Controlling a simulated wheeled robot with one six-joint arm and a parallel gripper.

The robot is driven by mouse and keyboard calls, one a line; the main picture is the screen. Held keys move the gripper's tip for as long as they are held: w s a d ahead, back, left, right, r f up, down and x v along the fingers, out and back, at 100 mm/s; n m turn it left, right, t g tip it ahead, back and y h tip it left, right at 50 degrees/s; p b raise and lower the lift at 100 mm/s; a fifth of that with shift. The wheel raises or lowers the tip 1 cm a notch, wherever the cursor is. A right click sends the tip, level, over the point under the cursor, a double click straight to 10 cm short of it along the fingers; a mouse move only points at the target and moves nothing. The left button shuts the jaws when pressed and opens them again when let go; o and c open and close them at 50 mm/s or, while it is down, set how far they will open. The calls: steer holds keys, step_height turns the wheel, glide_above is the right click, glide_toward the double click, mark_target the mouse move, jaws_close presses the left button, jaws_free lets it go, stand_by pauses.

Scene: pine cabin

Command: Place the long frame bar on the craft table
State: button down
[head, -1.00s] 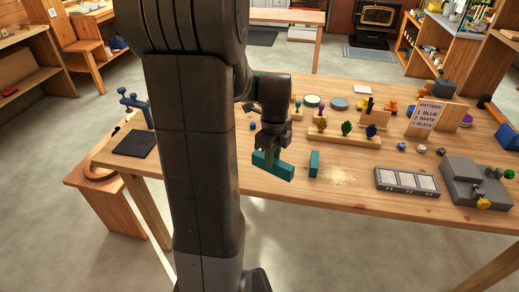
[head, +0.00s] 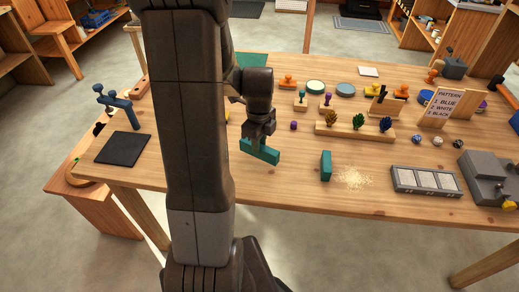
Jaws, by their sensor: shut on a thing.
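The long frame bar, a teal bar (head: 260,153), is in my gripper (head: 260,138) in the head view. My gripper is shut on it from above, and the fingertips are partly hidden by the wrist and the bar. The bar is over the front left-centre part of the wooden craft table (head: 285,190). I cannot tell whether its underside touches the tabletop. A shorter-looking teal piece (head: 326,165) stands on the table to the right of the bar, apart from it.
Sawdust (head: 355,177) and a grey tray (head: 425,181) are to the right. A dark mat (head: 123,148) lies at the left. The front strip of tabletop below the bar is clear.

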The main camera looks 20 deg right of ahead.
steer(key=shift+f, duration=1.6)
steer(key=shift+f, duration=0.1)
steer(key=c, duration=1.2)
jaws_free()
step_height(320, 180, up, 12)
